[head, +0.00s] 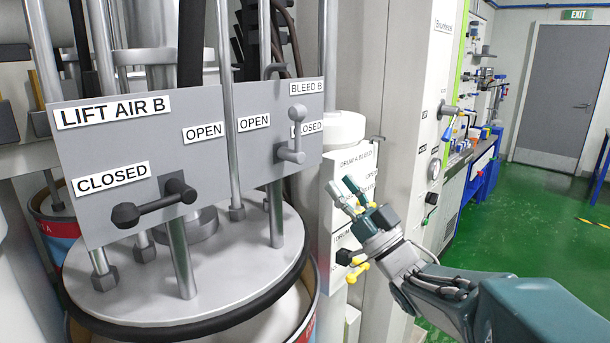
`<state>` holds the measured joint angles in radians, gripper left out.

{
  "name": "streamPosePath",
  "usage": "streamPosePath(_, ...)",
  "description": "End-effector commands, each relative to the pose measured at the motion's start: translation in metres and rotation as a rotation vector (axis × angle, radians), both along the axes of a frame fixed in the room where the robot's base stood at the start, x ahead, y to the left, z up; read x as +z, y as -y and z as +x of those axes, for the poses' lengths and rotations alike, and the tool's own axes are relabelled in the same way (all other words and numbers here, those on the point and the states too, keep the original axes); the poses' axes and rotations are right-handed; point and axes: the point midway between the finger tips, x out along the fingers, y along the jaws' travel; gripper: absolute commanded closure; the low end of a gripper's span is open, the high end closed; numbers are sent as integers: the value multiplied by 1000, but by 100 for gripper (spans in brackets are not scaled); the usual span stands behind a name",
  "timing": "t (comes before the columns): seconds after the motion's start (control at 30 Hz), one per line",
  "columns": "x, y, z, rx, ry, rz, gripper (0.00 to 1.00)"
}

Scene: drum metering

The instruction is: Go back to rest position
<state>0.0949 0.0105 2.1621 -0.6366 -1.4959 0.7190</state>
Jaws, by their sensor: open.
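My gripper (345,194) is in the middle of the head view, right of the drum unit. Its fingers point up and left, apart, with nothing seen between them. My arm reaches in from the lower right. The grey panel (225,158) carries two handles. The LIFT AIR B handle (152,206) lies nearly level, its knob pointing left below the CLOSED label. The BLEED B handle (297,133) stands upright in front of its CLOSED label and partly hides it. My gripper appears apart from both handles.
A white cabinet (412,110) with switches and a dial stands behind my gripper. Yellow-handled valves (357,272) sit just below it. A round metal plate (225,280) covers the drum. Green floor (535,215) is open at right, towards a grey door (560,95).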

Motion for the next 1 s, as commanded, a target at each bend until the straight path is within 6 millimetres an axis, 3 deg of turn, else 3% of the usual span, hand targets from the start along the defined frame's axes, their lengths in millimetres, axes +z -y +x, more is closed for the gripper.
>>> streamPosePath(0.27,-7,17,11,-250,-172,-78,49)
streamPosePath(0.53,-26,39,8,-454,-369,-156,49)
streamPosePath(0.77,-51,58,-6,-589,-554,-225,49)
streamPosePath(1.0,-83,75,-33,-686,-766,-305,49)
